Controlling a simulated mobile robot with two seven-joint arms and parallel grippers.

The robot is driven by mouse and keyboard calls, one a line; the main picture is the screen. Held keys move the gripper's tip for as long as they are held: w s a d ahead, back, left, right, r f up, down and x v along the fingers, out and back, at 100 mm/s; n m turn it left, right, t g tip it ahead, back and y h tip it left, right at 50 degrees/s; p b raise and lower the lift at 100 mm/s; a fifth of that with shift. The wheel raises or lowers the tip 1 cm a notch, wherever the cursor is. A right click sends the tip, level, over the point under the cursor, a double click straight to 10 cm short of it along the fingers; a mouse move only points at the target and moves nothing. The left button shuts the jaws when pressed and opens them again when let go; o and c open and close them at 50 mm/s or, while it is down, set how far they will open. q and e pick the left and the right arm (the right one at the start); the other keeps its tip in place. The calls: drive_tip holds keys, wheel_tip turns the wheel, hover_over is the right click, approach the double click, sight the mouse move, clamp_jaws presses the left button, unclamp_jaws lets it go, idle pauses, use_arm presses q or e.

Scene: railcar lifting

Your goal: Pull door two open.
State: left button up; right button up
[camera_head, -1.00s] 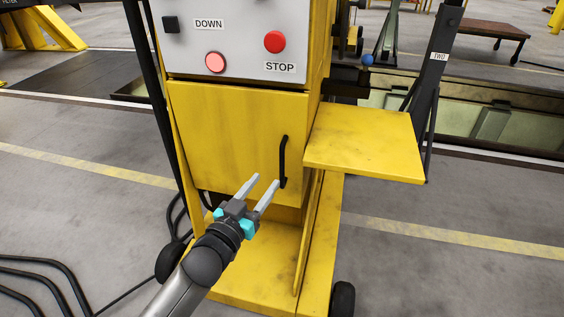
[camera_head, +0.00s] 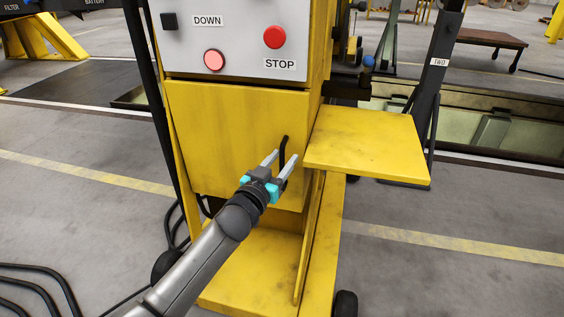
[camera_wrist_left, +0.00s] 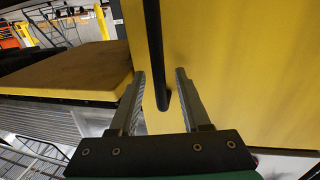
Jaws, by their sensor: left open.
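A yellow cabinet door (camera_head: 215,135) is below the control panel and looks shut. No number shows on it. Its black vertical bar handle (camera_head: 284,143) is near the right edge. My left gripper (camera_head: 282,158) is open at the handle's lower part, one finger on each side in the picture. In the left wrist view, the handle (camera_wrist_left: 154,45) comes down from the top and its lower end lies between the open fingers (camera_wrist_left: 160,90). I cannot tell whether either finger touches it. The door (camera_wrist_left: 240,70) fills the right of that view. My right gripper is not in view.
A yellow side shelf (camera_head: 370,142) juts out right of the door, close to my fingers. The control panel (camera_head: 240,40) with buttons is above. A dark post (camera_head: 437,75) labelled TWO stands to the right. Black cables (camera_head: 35,285) lie on the floor at left.

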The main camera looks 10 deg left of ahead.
use_arm(q)
clamp_jaws()
idle(0.4)
idle(1.1)
